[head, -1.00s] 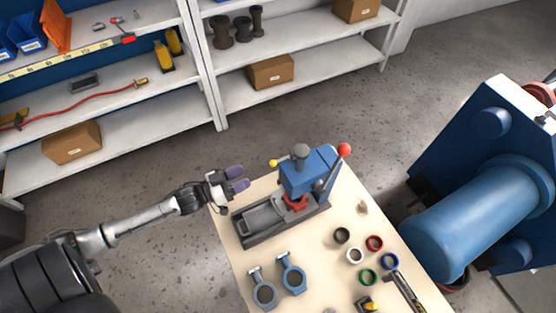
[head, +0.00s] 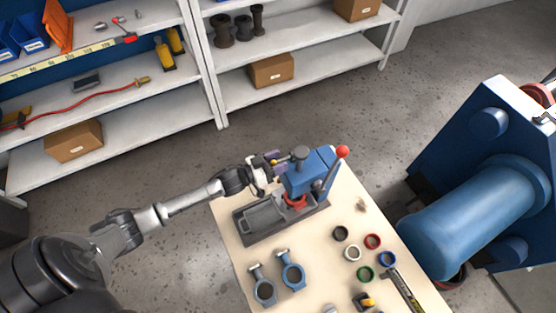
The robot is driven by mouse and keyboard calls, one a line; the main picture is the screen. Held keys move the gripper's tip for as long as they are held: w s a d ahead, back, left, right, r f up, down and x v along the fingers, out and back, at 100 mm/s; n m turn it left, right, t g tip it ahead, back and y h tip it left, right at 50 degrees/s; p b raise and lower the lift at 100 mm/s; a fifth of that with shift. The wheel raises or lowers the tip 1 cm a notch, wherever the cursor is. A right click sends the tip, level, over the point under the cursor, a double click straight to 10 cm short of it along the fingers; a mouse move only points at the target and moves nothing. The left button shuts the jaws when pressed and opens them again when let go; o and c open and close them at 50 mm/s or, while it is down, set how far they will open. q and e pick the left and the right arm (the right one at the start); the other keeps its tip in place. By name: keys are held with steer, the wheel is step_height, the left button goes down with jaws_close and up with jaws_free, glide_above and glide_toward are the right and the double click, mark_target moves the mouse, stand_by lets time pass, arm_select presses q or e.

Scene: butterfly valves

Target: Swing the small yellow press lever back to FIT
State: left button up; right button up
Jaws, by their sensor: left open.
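The blue press (head: 309,178) stands on the far part of the table, on a grey base with a tray at its left. The small yellow press lever shows only as a bit of yellow knob (head: 273,162) on the press's left side. My left gripper (head: 273,164) is at this knob, its purple fingers open and partly covering it. I cannot tell whether the fingers touch the lever. The lever's arm and any FIT mark are too small or hidden to make out. My right gripper is out of view.
A red-knobbed lever (head: 342,153) rises at the press's right. Two blue-grey valve bodies (head: 292,275) and several coloured rings (head: 365,273) lie on the cream table (head: 235,255). A large blue machine (head: 475,210) stands right; shelves (head: 120,135) stand behind.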

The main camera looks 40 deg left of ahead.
arm_select(q)
steer(key=shift+c, duration=0.3)
jaws_close()
stand_by(0.3)
